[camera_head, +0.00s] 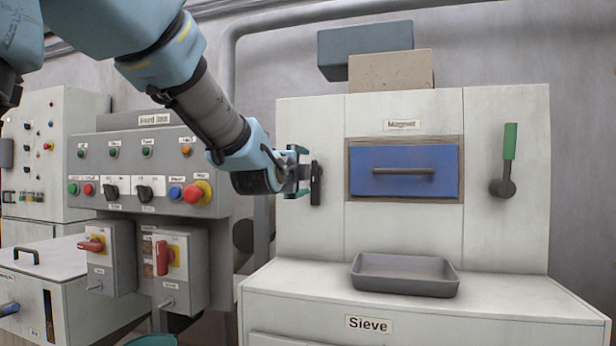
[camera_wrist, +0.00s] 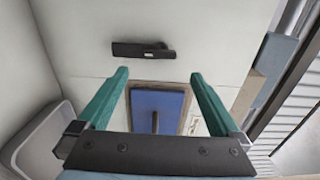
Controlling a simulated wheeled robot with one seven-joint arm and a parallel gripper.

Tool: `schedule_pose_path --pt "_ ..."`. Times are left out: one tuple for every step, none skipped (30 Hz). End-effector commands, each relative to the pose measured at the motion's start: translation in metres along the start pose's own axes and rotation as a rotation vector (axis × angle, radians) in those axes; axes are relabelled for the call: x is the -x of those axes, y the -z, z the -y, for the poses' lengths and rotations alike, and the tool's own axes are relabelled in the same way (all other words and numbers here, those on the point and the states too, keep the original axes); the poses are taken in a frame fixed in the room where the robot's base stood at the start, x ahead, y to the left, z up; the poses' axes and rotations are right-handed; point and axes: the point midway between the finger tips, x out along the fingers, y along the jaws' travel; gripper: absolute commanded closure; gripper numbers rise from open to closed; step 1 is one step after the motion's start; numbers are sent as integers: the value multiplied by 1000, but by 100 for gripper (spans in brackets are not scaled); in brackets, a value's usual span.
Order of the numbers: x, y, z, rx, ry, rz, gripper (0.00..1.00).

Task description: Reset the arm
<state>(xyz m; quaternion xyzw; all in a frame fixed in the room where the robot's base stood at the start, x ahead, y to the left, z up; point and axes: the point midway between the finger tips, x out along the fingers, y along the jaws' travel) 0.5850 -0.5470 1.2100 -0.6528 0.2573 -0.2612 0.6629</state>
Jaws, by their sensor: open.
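My gripper (camera_head: 300,171) is at the end of my outstretched arm, in front of the left panel of the white Sieve cabinet. In the wrist view its two teal fingers (camera_wrist: 158,75) are spread apart with nothing between them. A black handle (camera_head: 316,183) on that panel is close behind the fingers in the head view; in the wrist view the handle (camera_wrist: 143,49) lies beyond the fingertips. I cannot tell whether they touch. The blue Magnet drawer (camera_head: 404,171) is to the right, flush in its frame; part of it shows in the wrist view (camera_wrist: 172,103).
A grey tray (camera_head: 404,287) rests on the Sieve ledge (camera_head: 470,312). A green-handled lever (camera_head: 510,141) points up on the right panel. A control panel (camera_head: 146,170) and two red-handled switch boxes (camera_head: 172,285) stand left. Boxes (camera_head: 390,70) sit on top.

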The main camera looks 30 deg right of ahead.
Motion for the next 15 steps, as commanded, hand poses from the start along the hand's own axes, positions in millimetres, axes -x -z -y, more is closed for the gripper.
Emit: schedule_pose_path --pt "6 0 0 1 1 0 0" --pt "8 0 0 1 1 0 0" --pt "11 0 0 1 1 0 0" --pt "13 0 0 0 0 0 0" --pt "14 0 0 0 0 0 0" --pt "15 0 0 0 0 0 0" --pt "15 0 0 0 0 0 0" --pt "15 0 0 0 0 0 0" --pt "16 0 0 0 0 0 0" --pt "16 0 0 -1 0 0 0" --pt "15 0 0 -1 0 0 0" --pt "15 0 0 -1 0 0 0" --pt "15 0 0 -1 0 0 0" --pt "15 0 0 -1 0 0 0" --pt "15 0 0 -1 0 0 0"
